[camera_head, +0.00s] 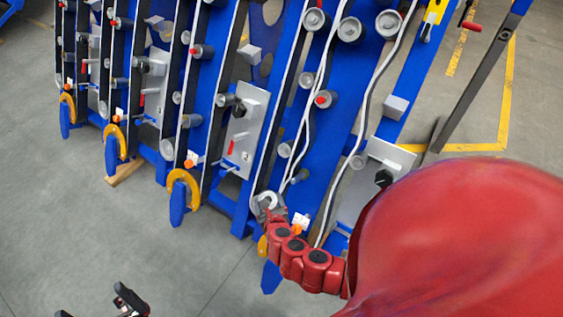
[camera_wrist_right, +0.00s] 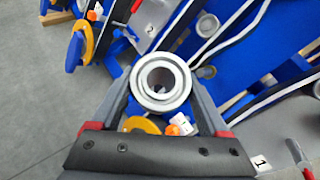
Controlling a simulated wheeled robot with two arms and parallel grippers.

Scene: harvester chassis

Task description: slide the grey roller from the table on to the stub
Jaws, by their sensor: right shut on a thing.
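The grey roller (camera_head: 264,200) is a short pale cylinder at the lower part of the blue chassis in the head view. In the right wrist view the roller (camera_wrist_right: 147,97) shows end-on as a ring with an open bore. My right gripper (camera_head: 267,207) is shut on it, with a finger at each side. A small grey stub (camera_wrist_right: 206,72) shows just right of the roller, apart from it in the picture. I cannot tell whether the roller touches any stub. My left gripper (camera_head: 92,302) is partly in view at the bottom left, its dark fingers apart and empty. No table is visible.
Blue chassis panels (camera_head: 345,80) carry several grey rollers, white belts and grey plates (camera_head: 248,120). Yellow-orange hooked parts (camera_head: 183,188) stand at their lower ends. A dark bar (camera_head: 485,75) slants at the right. The grey floor (camera_head: 60,215) at the left is clear.

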